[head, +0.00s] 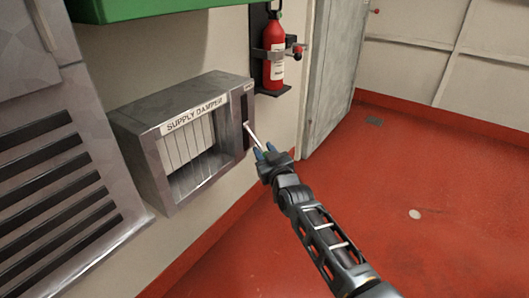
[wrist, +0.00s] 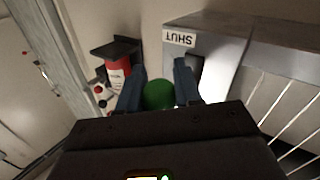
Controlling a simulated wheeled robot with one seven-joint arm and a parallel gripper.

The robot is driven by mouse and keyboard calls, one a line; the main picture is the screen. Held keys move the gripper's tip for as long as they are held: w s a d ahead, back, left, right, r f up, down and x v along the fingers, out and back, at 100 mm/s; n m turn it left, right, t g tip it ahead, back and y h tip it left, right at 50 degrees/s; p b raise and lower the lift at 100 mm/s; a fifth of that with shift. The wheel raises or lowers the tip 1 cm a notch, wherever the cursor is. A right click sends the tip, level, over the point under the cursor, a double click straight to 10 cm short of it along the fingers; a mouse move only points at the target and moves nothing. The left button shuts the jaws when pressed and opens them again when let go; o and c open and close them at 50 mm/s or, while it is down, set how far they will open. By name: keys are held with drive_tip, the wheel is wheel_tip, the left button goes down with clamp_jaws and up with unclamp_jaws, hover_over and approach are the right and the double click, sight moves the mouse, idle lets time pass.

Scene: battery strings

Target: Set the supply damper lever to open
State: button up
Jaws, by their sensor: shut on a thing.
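The supply damper (head: 178,140) is a grey box on the wall with a labelled frame, pale slats and a dark opening below them. A dark slot (head: 245,108) runs down its right side, and a pale metal lever (head: 253,135) sticks out from it, angled downward. My gripper (head: 265,151) is at the lever's outer end. In the wrist view its blue fingers (wrist: 158,85) are shut on the lever's green knob (wrist: 159,96). A SHUT label (wrist: 179,39) shows on the damper frame near the slot.
A red fire extinguisher (head: 273,62) hangs on the wall just above and right of the damper. A louvred grey cabinet (head: 55,180) stands at the left, a green box (head: 135,8) is overhead, and a door (head: 332,75) is beyond. The red floor (head: 430,180) is largely clear.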

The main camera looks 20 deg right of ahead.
clamp_jaws()
drive_tip(key=shift+r, duration=0.1)
